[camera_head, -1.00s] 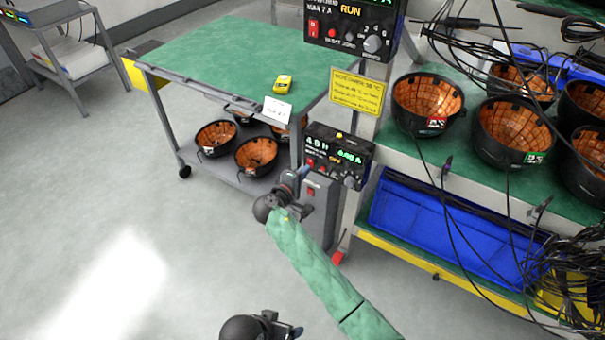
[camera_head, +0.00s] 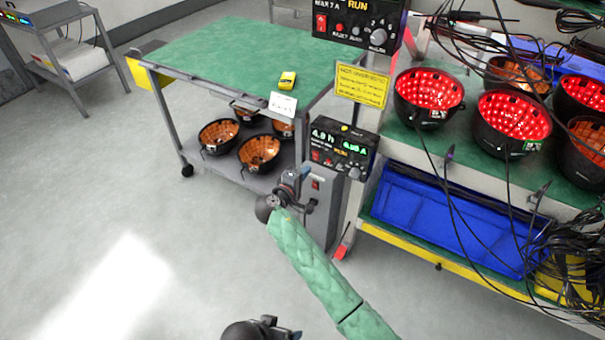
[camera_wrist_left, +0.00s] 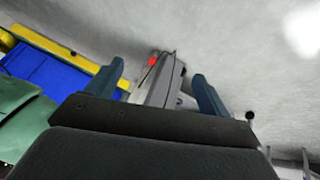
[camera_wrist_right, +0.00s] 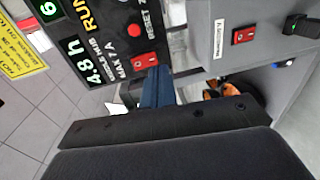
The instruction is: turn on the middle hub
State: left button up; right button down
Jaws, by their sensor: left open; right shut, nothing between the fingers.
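The middle hub (camera_head: 343,150) is the lower black panel with lit green and yellow digits in the head view. In the right wrist view its face (camera_wrist_right: 103,40) shows "RUN", a red button and a red rocker switch (camera_wrist_right: 140,92). My right gripper (camera_head: 293,176) is shut and empty, just left of and below this panel. In the right wrist view its fingers (camera_wrist_right: 158,76) are beside the rocker; I cannot tell whether they touch it. My left gripper (camera_wrist_left: 160,85) is open and empty, low over the floor; it also shows at the bottom of the head view (camera_head: 285,330).
A grey box (camera_head: 318,205) with a red switch stands below the panel. Another control panel (camera_head: 353,22) hangs above. Red-lit bowls (camera_head: 430,92) and loose cables crowd the right shelf over a blue bin (camera_head: 450,215). A green-topped cart (camera_head: 225,50) stands behind.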

pick_arm(q)
notch_tip(320, 180, down, 7)
jog(key=b, duration=0.1)
jog(key=shift+w+d+f+t+b, duration=0.2)
jog(key=shift+w+d+t+b, duration=0.05)
jog(key=shift+w+t+b, duration=0.1)
pick_arm(e)
jog(key=s+a+f, duration=0.1)
jog(key=s+a, duration=0.4)
jog(key=s, duration=0.3)
jog(key=shift+s+f, duration=0.2)
jog(key=shift+s, duration=0.2)
pick_arm(q)
jog(key=shift+s, duration=0.1)
